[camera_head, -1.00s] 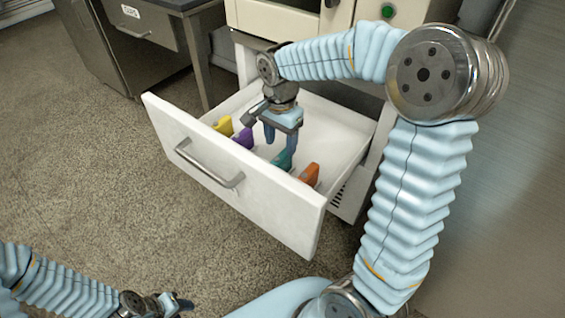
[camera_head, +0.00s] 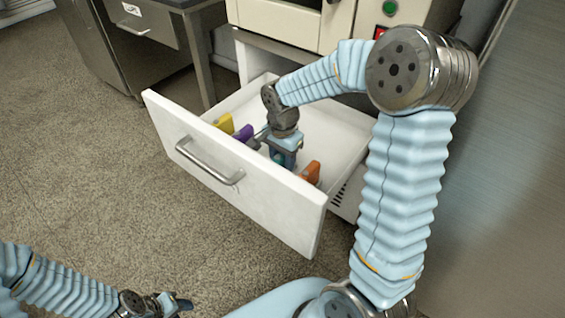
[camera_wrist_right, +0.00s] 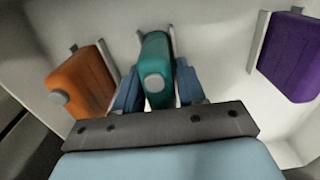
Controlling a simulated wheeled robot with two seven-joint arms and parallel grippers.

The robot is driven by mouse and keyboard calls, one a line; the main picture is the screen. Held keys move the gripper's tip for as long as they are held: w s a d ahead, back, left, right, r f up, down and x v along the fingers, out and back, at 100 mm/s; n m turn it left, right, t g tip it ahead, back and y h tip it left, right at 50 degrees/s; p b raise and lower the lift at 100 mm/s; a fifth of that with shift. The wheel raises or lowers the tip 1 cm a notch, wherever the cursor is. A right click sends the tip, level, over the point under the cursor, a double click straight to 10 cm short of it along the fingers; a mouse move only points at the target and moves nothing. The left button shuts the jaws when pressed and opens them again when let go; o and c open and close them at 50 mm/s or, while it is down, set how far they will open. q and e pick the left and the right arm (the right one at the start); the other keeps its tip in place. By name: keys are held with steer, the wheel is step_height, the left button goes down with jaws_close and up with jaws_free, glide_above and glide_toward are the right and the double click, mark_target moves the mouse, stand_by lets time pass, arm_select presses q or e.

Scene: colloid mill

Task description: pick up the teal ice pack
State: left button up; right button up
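The teal ice pack (camera_wrist_right: 155,68) stands upright in the open white drawer (camera_head: 228,196), with a pale round cap facing the wrist camera. My right gripper (camera_wrist_right: 158,85) is lowered over it, one blue finger on each side. Narrow pale strips show between the pack and the lower parts of the fingers, so the gripper looks open around it; contact at the tips is unclear. In the head view the right gripper (camera_head: 282,160) hides most of the pack. My left gripper (camera_head: 180,304) is at the bottom left, away from the drawer; its finger opening is unclear.
An orange pack (camera_wrist_right: 82,84) stands to one side of the teal one and a purple pack (camera_wrist_right: 292,58) to the other. A yellow pack (camera_head: 224,123) is at the drawer's left end. The drawer front, with its metal handle (camera_head: 208,163), stands in front of the right gripper.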

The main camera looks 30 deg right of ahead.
jaws_close()
steer(key=shift+r, duration=0.15)
